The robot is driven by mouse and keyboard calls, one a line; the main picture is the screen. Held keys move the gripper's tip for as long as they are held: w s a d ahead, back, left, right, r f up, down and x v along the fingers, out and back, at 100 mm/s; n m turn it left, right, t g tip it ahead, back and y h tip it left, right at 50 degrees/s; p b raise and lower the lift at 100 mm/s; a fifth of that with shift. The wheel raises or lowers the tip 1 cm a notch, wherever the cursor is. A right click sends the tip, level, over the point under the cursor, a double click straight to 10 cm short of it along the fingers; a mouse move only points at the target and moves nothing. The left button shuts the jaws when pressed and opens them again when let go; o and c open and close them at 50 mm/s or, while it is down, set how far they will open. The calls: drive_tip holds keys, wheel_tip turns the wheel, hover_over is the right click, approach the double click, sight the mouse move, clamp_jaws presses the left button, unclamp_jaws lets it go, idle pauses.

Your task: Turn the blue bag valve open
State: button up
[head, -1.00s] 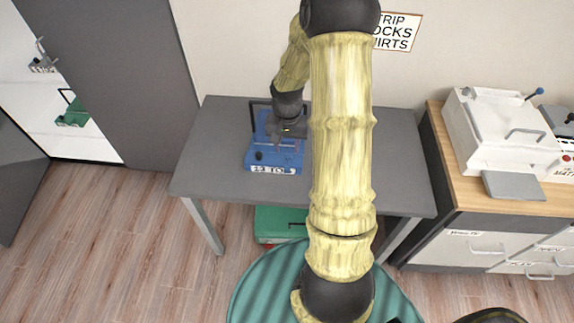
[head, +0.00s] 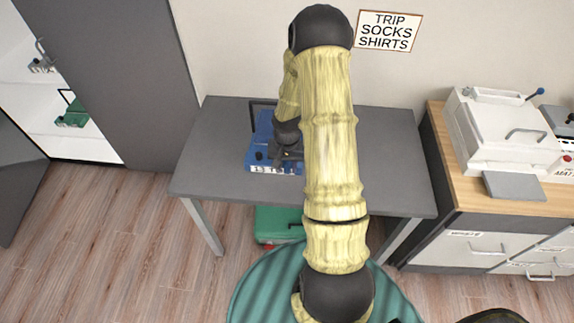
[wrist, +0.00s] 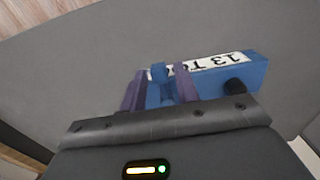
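The blue bag (head: 262,132) lies on the grey table, with a white label strip (head: 270,169) on its front edge. A black round knob (head: 259,155) is near the bag's front left corner; it also shows in the wrist view (wrist: 235,86). My gripper (head: 288,157) is down at the bag's front right part. In the wrist view its two purple fingers (wrist: 160,86) stand apart, with a small upright blue piece (wrist: 158,72) between them. I cannot tell whether this piece is the valve or whether the fingers touch it. My gripper partly hides the bag.
The grey table (head: 210,170) is otherwise bare. A green case (head: 275,222) is on the floor beneath it. A wooden-topped cabinet with a white press (head: 500,130) stands at the right. An open cupboard with a green item (head: 72,116) is at the left.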

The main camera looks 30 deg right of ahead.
clamp_jaws()
